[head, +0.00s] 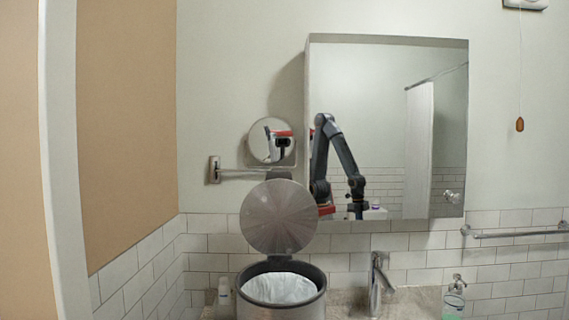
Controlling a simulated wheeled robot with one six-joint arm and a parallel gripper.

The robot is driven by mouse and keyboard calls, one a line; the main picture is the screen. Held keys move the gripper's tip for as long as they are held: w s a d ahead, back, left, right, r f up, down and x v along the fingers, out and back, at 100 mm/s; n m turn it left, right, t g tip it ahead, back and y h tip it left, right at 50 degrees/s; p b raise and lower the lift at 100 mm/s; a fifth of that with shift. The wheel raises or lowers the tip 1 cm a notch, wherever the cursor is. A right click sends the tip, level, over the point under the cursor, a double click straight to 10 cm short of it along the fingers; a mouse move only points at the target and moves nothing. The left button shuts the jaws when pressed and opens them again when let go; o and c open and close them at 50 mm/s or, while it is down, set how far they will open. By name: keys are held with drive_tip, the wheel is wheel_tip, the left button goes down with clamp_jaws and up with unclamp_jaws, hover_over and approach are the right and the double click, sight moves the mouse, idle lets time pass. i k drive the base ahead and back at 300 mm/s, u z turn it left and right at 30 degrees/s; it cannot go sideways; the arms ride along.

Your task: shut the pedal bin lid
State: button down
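The pedal bin (318,308) stands at the bottom centre-left in the head view, its lower part cut off by the frame edge. Its round brushed-metal lid (278,217) is open and stands upright behind the rim, hinged at the back. A white liner bag (279,288) shows inside the open mouth. My gripper is not seen directly. A dark arm with red parts shows in the cabinet mirror, seemingly as my reflection; its gripper state is unclear there.
A mirror cabinet (385,130) and a round swing-arm mirror (271,141) are on the wall above and behind the bin. A faucet (377,283), a soap bottle (454,298) and a small white bottle (224,297) stand nearby. A towel rail (515,233) is at right.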

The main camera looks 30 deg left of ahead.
sight(279, 215)
drive_tip(key=k, duration=0.2)
drive_tip(key=u, duration=1.05)
